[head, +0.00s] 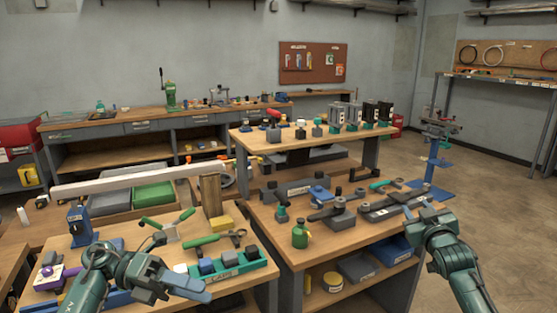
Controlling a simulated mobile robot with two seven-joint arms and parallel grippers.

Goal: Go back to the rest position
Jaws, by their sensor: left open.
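My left gripper (200,288) is at the lower left in the head view, above the front edge of the near left workbench. Its bluish-grey fingers point right and are open, with nothing seen between them. My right gripper (420,210) is at the right, by the right end of the middle workbench. Its fingers point up and away, and they are too small to show whether they are apart. I see no object held in it.
The left workbench (120,237) carries a green tray of blocks (232,272), a green-handled tool (200,241) and a wooden block (211,195). Open floor (500,220) lies at right.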

